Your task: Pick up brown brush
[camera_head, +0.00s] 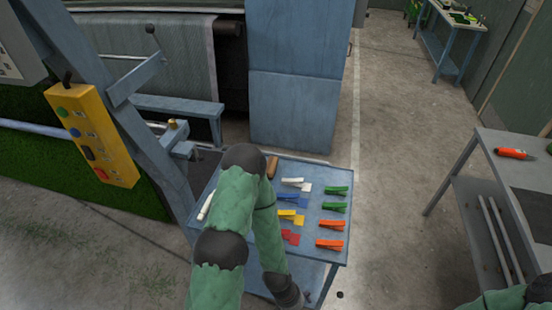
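A small brown piece (271,167), which looks like the brush's handle, lies at the far edge of the blue tool table (318,168). My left arm's raised elbow is right beside it in the picture and hides part of it, so its full shape cannot be told. My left arm bends over the table, and its forearm runs down to a dark wrist at the table's near side. The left gripper's fingers do not show. Only a bit of my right arm shows in the bottom right corner, without its gripper.
White (293,182), blue (292,200), yellow (290,216), red (290,237), green (336,191) and orange (331,225) clip-like pieces lie on the table. A yellow button box (95,135) hangs left. A grey workbench (490,150) stands right.

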